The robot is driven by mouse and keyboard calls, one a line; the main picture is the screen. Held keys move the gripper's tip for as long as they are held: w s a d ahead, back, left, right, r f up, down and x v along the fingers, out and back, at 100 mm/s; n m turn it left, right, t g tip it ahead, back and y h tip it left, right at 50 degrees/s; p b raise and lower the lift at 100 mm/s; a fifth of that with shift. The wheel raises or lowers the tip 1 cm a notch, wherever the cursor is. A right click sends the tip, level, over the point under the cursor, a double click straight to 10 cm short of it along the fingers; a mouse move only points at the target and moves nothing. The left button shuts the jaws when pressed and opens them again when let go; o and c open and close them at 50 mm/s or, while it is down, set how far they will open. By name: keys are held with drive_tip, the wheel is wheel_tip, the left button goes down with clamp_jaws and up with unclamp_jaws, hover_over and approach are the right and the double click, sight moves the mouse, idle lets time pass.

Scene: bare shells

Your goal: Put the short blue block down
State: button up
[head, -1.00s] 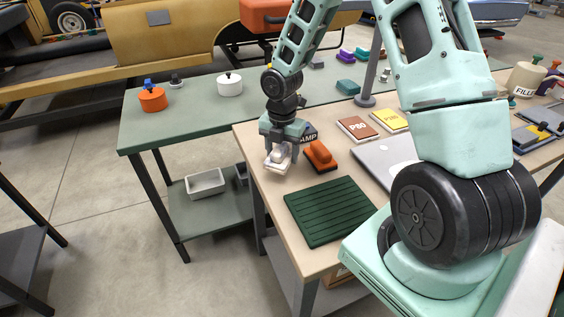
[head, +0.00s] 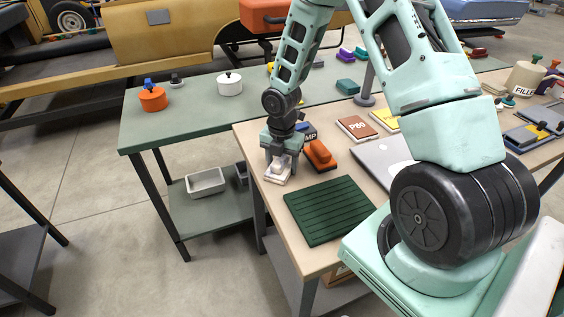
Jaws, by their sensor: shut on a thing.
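My gripper (head: 280,162) is above the near-left part of the wooden bench, pointing down. It is shut on a pale, whitish block (head: 277,176) with a rounded knob on top. The block is at or just above the bench surface; I cannot tell whether it touches. No blue shows on the held block. A dark blue thing with partly hidden white lettering (head: 309,132) lies just behind my gripper, which hides part of it.
An orange block (head: 320,155) lies close to the right of my gripper. A dark green ribbed mat (head: 328,209) is in front. A brown P80 pack (head: 357,129) and a grey laptop-like slab (head: 378,158) are farther right. The bench's left edge is close by.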

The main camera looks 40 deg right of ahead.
drive_tip(key=o, duration=1.3)
drive_tip(key=shift+s+f, duration=0.1)
drive_tip(key=shift+f, duration=0.25)
drive_tip(key=shift+s, duration=0.1)
drive_tip(key=shift+s+d+f, duration=0.1)
drive_tip(key=shift+r+b, duration=0.2)
drive_tip(key=shift+b, duration=0.1)
wheel_tip(320, 180, up, 18)
drive_tip(key=s+a+r+m, duration=0.1)
drive_tip(key=s+a+m, duration=0.25)
drive_tip(key=a, duration=0.45)
drive_tip(key=s+a+r+m, duration=0.1)
drive_tip(key=s+a+m, duration=0.25)
drive_tip(key=a, duration=0.45)
drive_tip(key=s+a+m, duration=0.3)
drive_tip(key=s, duration=0.2)
drive_tip(key=s+a+m, duration=0.3)
drive_tip(key=s, duration=0.3)
drive_tip(key=s+a+r+m, duration=0.1)
drive_tip(key=s+a+m, duration=0.2)
drive_tip(key=s, duration=0.2)
drive_tip(key=shift+s+y, duration=0.3)
drive_tip(key=shift+s, duration=0.1)
